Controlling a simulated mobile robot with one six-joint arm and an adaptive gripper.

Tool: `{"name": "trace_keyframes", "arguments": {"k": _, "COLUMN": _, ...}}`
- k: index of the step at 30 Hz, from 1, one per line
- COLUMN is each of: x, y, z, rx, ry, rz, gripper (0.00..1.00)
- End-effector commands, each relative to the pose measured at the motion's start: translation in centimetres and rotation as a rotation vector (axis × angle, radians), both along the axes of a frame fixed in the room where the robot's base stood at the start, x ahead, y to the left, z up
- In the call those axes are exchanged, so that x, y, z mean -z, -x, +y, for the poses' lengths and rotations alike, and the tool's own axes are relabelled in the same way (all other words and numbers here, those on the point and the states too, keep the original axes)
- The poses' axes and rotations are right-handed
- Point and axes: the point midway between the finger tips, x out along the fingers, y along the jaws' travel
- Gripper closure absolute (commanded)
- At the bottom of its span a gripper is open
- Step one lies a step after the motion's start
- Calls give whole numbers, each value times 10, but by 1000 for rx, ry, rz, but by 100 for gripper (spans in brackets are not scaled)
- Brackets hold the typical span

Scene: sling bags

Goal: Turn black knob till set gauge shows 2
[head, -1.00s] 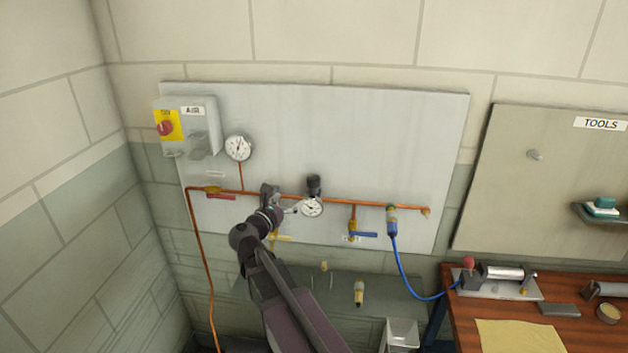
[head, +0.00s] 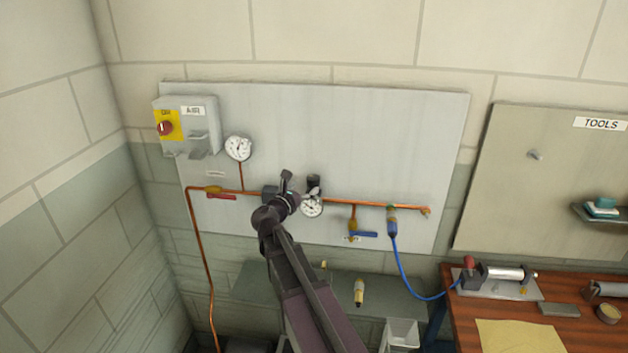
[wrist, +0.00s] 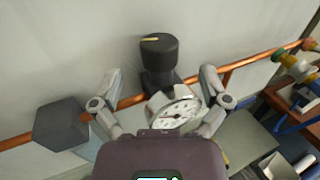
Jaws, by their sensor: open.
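The black knob (head: 314,181) sits on top of a regulator on the copper pipe. In the wrist view the knob (wrist: 159,47) has a yellow mark on its top and stands ahead of my gripper, between the lines of its two fingers. The set gauge (head: 312,206) is a white dial just below the knob. In the wrist view the gauge (wrist: 174,107) shows between the fingers, but its reading is too small to tell. My gripper (wrist: 163,80) is open and empty, its fingers spread on either side of the regulator. In the head view my gripper (head: 301,187) is left of the knob.
A dark block (wrist: 61,124) sits on the pipe to the left. A second gauge (head: 239,148) and a switch box (head: 187,126) are at upper left. A blue-handled valve (head: 363,234) and blue hose (head: 408,268) are to the right. The panel above the knob is clear.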

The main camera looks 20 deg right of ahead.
Motion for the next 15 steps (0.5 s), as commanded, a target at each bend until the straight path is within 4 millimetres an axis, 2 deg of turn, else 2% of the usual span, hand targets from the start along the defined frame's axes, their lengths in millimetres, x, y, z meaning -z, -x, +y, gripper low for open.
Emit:
{"name": "trace_keyframes", "arguments": {"k": 6, "x": 0, "y": -19, "z": -27, "rx": 1, "ry": 0, "rz": 0, "gripper": 5}}
{"name": "trace_keyframes", "arguments": {"k": 15, "x": 0, "y": -31, "z": -45, "rx": 0, "ry": 0, "rz": 0, "gripper": 5}}
